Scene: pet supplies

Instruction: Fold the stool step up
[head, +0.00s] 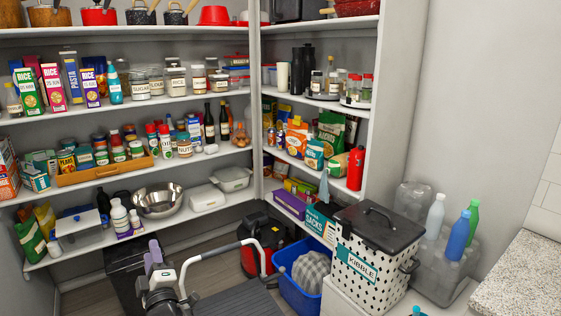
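The step stool stands on the floor at the bottom middle of the head view. Its pale tubular frame (209,257) rises and bends, with a dark section at its upper right end. A dark, flat, ribbed step (240,302) lies below the frame, roughly level, and is cut off by the bottom edge. My gripper (154,253) is just left of the frame, with pale purple-grey finger parts pointing up and away. I see no object between them, but the finger gap is not clear. My wrist hides part of the stool's left side.
A blue bin (300,290) with grey cloth stands right of the stool. A red-and-black canister (263,238) stands behind it. A dark bin (126,270) is behind my gripper. A spotted kibble box (366,262) sits on a white surface at right. Full shelves line the back.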

